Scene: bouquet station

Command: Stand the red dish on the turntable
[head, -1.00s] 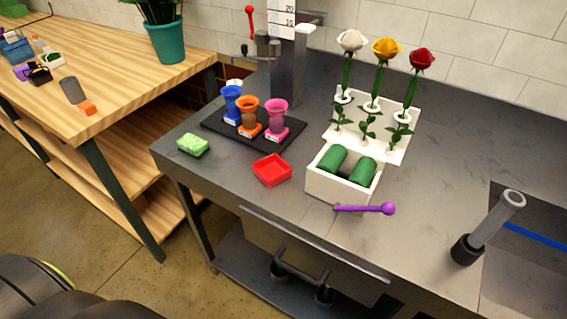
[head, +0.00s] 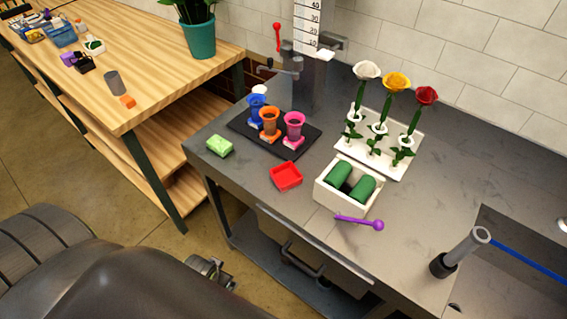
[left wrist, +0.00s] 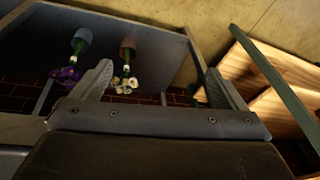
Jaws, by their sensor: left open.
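The red dish (head: 286,177) is a shallow square tray lying flat on the grey counter, left of the white box. I cannot make out a turntable in either view. My left gripper (left wrist: 158,68) is open and empty in the left wrist view, its two fingers wide apart. It is low beside the counter, facing the space under it, well away from the dish. My dark arm fills the lower left of the head view. My right gripper is not in view.
Three coloured vases stand on a black mat (head: 247,135) behind the dish. A green sponge (head: 220,146) lies left. The white box (head: 330,197) holds green rolls; a purple stick (head: 357,222) lies before it. Roses stand in a white rack (head: 408,160). A sink is at right.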

